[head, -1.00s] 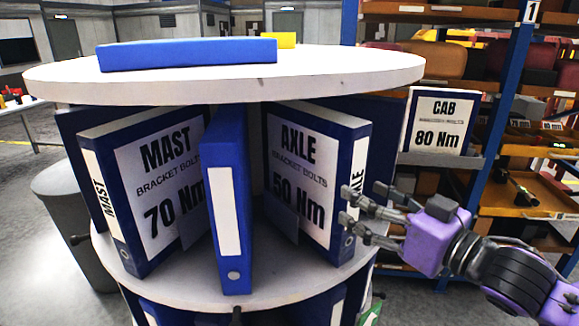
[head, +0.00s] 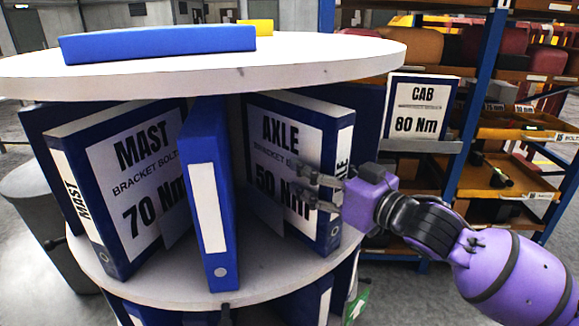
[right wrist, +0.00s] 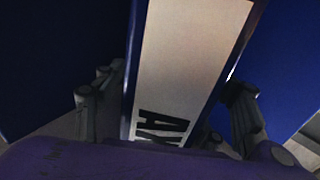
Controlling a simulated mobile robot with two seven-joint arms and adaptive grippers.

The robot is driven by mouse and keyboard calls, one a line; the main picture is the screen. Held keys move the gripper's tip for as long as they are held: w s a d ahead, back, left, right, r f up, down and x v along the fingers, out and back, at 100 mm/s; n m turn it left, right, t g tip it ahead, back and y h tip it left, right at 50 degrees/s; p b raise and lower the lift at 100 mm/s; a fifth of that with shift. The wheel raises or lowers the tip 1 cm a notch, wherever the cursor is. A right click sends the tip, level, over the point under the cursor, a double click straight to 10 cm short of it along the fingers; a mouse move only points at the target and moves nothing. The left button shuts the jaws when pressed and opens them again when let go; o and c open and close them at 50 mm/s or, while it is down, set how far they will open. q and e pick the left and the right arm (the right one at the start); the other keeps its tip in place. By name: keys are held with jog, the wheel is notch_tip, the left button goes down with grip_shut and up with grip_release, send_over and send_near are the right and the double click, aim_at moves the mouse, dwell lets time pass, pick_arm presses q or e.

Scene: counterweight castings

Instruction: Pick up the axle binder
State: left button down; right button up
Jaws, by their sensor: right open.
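The axle binder (head: 282,125) stands upright on the round shelf, blue with a white label reading AXLE, BRACKET BOLTS, 50 Nm. Its white spine faces right in the head view and fills the middle of the right wrist view (right wrist: 185,60). My right gripper (head: 305,188) is open at the spine's lower part. In the head view, fingers lie in front of the label side; anything behind the binder is hidden. In the right wrist view, open fingers (right wrist: 172,108) flank the spine. I cannot tell whether they touch it. My left gripper is not in view.
The mast binder (head: 120,185) and a blank-labelled blue binder (head: 208,200) stand left of it. The round white top (head: 330,62) overhangs them, with a blue binder (head: 155,43) lying on it. The cab binder (head: 422,105) stands on a rack at right.

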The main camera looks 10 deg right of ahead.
jog(key=shift+w+a, duration=0.15)
jog(key=shift+w, duration=0.05)
jog(key=shift+s, duration=0.1)
grip_shut()
jog(key=shift+r, duration=0.2)
